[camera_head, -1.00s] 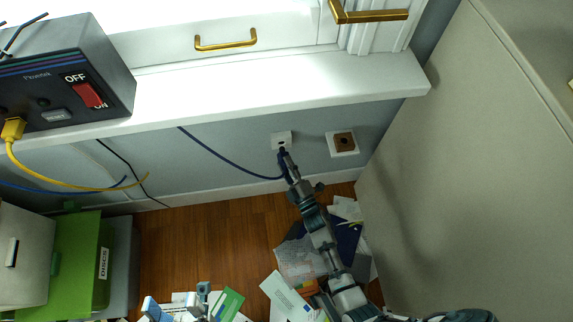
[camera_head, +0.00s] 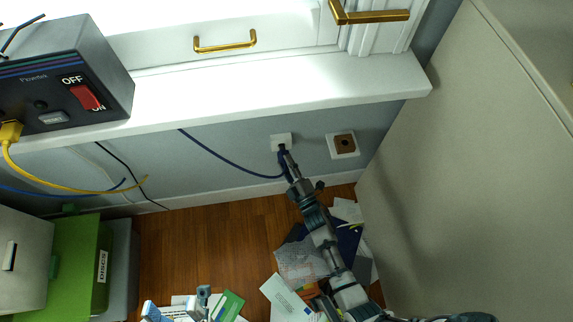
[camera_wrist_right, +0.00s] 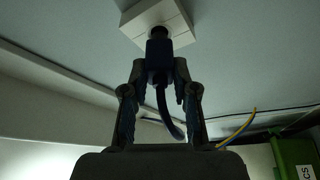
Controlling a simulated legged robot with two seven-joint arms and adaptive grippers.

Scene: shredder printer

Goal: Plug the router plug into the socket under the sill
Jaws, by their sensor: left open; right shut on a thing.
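The white socket (camera_head: 281,141) is on the wall under the sill (camera_head: 270,95). It also shows at the top of the right wrist view (camera_wrist_right: 172,16). My right gripper (camera_head: 286,156) is shut on the dark blue router plug (camera_wrist_right: 158,52), right at the socket. The plug's dark round front meets the socket face; I cannot tell how deep it sits. The blue cable (camera_head: 228,160) hangs from the plug and runs up left to the sill. The router (camera_head: 65,75) stands on the sill at left, with a red switch. My left gripper (camera_head: 178,304) is open and empty at the bottom edge, partly cut off.
A second wall plate with a brown centre (camera_head: 344,144) is right of the socket. A large beige cabinet (camera_head: 470,170) bounds the right side. Papers (camera_head: 305,262) lie on the wooden floor. A green box (camera_head: 90,265) stands at lower left. Yellow and black cables hang at left.

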